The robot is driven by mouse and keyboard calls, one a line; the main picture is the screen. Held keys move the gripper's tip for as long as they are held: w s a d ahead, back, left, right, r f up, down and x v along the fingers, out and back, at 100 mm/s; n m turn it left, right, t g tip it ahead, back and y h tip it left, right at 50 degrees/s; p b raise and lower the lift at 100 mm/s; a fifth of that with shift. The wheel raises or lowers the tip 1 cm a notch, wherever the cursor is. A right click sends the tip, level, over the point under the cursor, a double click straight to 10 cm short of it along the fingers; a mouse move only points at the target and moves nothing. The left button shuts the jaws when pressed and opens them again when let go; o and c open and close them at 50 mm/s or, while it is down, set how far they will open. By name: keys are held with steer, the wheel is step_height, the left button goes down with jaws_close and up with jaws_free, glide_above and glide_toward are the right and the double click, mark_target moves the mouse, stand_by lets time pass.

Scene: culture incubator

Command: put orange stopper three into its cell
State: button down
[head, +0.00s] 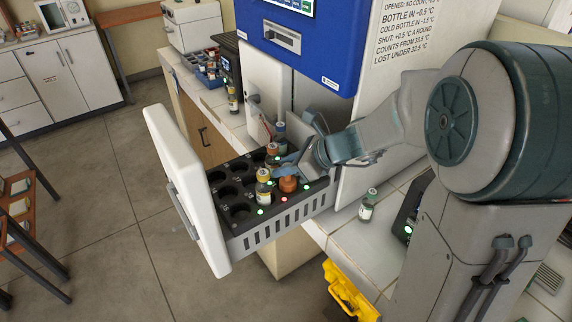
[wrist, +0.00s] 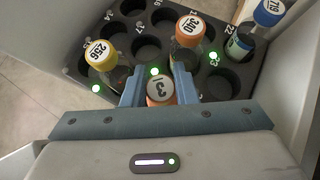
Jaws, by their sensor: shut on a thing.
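My gripper (wrist: 147,91) is shut on an orange-stoppered bottle (wrist: 161,88) whose cap label reads like a 3. In the head view the held orange stopper (head: 288,184) is low over the near side of the drawer rack (head: 240,229), with my gripper (head: 291,168) against it. Its lower part is hidden, so I cannot tell whether it sits fully in a cell. A yellow-stoppered bottle (wrist: 101,57) labelled 256 stands to its left. Another orange-stoppered bottle (wrist: 189,32) labelled 340 stands behind it.
A blue-stoppered bottle (wrist: 268,14) stands in the rack at the right of the wrist view. Several cells are empty. The drawer's white front (head: 186,190) stands pulled out. A loose bottle (head: 368,204) stands on the counter, and a yellow case (head: 349,292) is below.

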steer(key=shift+f+b, duration=0.55)
steer(key=shift+f, duration=0.05)
steer(key=c, duration=1.1)
jaws_free()
